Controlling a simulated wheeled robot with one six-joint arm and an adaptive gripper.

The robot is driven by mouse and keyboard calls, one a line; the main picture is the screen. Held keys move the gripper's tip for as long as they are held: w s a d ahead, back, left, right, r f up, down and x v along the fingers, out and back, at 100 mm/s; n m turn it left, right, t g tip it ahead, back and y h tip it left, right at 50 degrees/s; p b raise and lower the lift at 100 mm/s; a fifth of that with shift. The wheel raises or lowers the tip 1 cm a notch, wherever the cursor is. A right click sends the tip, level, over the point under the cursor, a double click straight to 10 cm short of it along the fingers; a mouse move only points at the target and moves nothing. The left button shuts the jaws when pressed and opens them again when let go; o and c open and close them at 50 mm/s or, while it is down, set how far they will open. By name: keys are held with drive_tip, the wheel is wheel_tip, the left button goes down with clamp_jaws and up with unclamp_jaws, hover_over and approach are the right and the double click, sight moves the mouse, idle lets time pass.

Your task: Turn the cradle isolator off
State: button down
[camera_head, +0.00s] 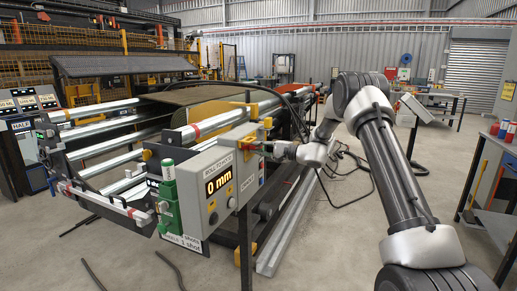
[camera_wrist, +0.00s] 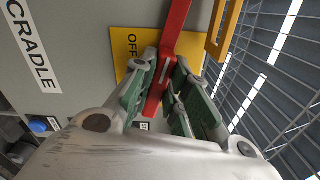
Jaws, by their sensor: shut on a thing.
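The cradle isolator is a red handle (camera_wrist: 176,35) on a yellow plate (camera_wrist: 122,62) on the side of a grey control box. In the wrist view the plate shows the word OFF beside the handle. A white CRADLE label (camera_wrist: 33,48) is on the grey panel to the left. My gripper (camera_wrist: 166,78) has its green-padded fingers on either side of the red handle and is shut on it. In the head view my gripper (camera_head: 270,148) reaches the box's right side from the right. Much of the handle is hidden there, and its exact setting is unclear.
The control box (camera_head: 213,190) has a display reading 0 mm. A green unit (camera_head: 178,197) is mounted to its left. A yellow bracket (camera_wrist: 225,28) stands close to the right of the handle. A blue button (camera_wrist: 38,126) is lower left. Cables lie on the floor behind my gripper.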

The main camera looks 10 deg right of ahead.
drive_tip(key=shift+f+n, duration=0.25)
drive_tip(key=shift+n, duration=1.05)
drive_tip(key=shift+s, duration=0.1)
drive_tip(key=c, duration=1.4)
unclamp_jaws()
drive_tip(key=v, duration=1.2)
